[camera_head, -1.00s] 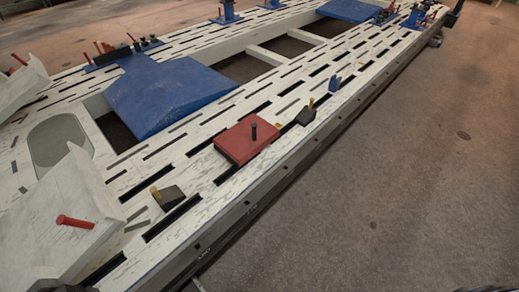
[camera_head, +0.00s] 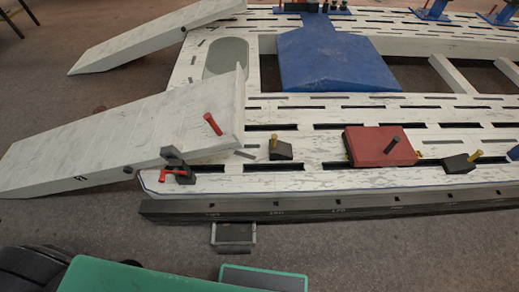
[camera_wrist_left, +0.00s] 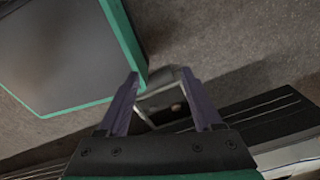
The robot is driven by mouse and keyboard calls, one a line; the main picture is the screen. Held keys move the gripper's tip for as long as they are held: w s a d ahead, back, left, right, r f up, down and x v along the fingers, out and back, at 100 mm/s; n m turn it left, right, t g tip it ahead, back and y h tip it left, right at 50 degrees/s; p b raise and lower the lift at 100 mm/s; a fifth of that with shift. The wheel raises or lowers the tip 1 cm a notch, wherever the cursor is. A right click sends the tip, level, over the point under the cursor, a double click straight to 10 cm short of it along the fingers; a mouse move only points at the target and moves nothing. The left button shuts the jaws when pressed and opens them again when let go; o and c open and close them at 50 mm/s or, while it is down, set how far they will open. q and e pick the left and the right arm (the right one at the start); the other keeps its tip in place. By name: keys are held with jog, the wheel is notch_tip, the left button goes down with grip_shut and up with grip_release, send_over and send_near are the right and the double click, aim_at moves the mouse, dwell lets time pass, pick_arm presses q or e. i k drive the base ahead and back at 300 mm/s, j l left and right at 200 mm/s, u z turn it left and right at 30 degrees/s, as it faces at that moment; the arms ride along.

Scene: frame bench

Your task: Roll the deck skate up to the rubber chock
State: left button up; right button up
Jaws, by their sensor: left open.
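The deck skate looks to be the flat red block (camera_head: 376,147) with a black upright knob, lying on the white slotted bench top. A dark wedge chock (camera_head: 458,164) with a yellow peg sits to its right, across a small gap. Another dark wedge (camera_head: 281,151) with a yellow peg sits farther off to its left. I cannot tell which wedge is the rubber chock. My left gripper (camera_wrist_left: 160,82) shows in the left wrist view, its two fingers apart and empty, over the floor beside the bench edge. My right gripper is in no view.
A white ramp (camera_head: 120,135) with a red peg joins the bench's left end, near a red-handled clamp (camera_head: 178,172). A blue wedge plate (camera_head: 335,62) lies behind the skate. A dark rail (camera_head: 330,207) runs along the near edge. The bench top between the left wedge and skate is clear.

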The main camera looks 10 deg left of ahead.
aim_at(372, 146)
jog(key=i+l, duration=0.1)
jog(key=l, duration=0.3)
jog(key=i+l, duration=0.1)
jog(key=l, duration=0.25)
jog(key=i+l, duration=0.1)
jog(key=l, duration=0.3)
jog(key=i+l+z, duration=0.1)
jog(key=l, duration=0.25)
jog(key=i+l, duration=0.1)
jog(key=l, duration=0.3)
jog(key=i+l, duration=0.1)
jog(key=l, duration=0.25)
